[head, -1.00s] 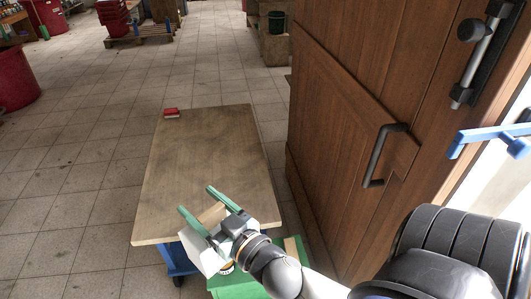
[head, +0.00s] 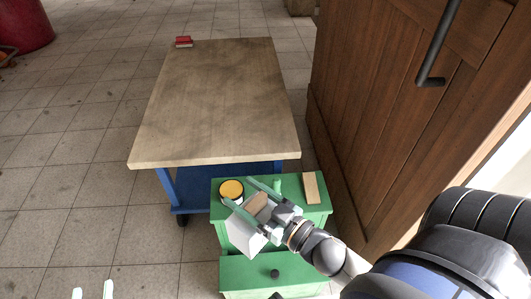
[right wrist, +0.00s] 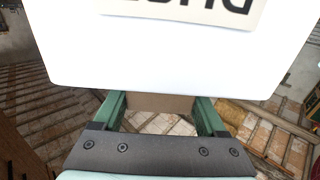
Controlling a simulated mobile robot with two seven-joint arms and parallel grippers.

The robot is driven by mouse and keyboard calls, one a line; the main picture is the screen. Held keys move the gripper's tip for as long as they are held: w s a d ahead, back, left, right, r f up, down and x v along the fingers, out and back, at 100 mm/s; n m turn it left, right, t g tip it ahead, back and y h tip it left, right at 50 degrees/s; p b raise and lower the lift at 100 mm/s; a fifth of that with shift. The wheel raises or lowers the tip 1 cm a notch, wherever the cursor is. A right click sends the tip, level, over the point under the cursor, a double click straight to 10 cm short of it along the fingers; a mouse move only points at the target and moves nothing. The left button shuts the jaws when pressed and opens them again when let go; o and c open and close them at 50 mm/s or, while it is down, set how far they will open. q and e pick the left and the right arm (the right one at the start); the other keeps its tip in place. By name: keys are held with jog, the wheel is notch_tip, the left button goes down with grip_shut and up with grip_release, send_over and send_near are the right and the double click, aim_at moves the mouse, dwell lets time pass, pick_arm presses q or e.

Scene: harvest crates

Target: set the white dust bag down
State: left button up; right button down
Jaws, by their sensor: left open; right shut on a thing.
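The white dust bag (head: 243,236) hangs from my right gripper (head: 240,193) in the head view, over the front of the green cabinet (head: 232,272). The gripper is shut on the bag's tan collar (head: 257,204). In the right wrist view the bag (right wrist: 180,60) fills the upper part, with a label showing upside down, and the collar (right wrist: 160,103) sits between the two green fingers. I cannot tell how high the bag is above the cabinet. My left gripper (head: 92,290) shows only its fingertips at the bottom left; they are apart and empty.
A yellow-topped jar (head: 231,190) and a wooden block (head: 310,188) stand on the cabinet top. Behind it is a wooden table (head: 215,105) with blue legs, mostly bare, with a red item (head: 184,42) at its far edge. A brown wooden door (head: 375,110) stands at the right.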

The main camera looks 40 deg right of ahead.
pick_arm(q)
notch_tip(320, 180, up, 14)
jog(key=m+t+h+b, duration=0.3)
jog(key=t+h, duration=0.1)
jog(key=t, duration=0.2)
jog(key=s+d+r+m+t+h+b, duration=0.1)
jog(key=s+d+r+m+h+b, duration=0.1)
jog(key=s+r+m+h+b, duration=0.3)
jog(key=shift+s+d+r+h, duration=0.15)
jog(key=shift+s+r+h, duration=0.35)
jog(key=shift+h, duration=0.6)
pick_arm(e)
jog(key=w+d+f, duration=0.3)
jog(key=w+f, duration=0.3)
jog(key=w+d+f, duration=0.3)
jog(key=w+f, duration=0.3)
jog(key=f, duration=0.1)
jog(key=shift+d, duration=0.25)
pick_arm(q)
jog(key=shift+s+f, duration=0.1)
pick_arm(e)
jog(key=shift+w, duration=0.1)
jog(key=shift+f, duration=0.15)
grip_release()
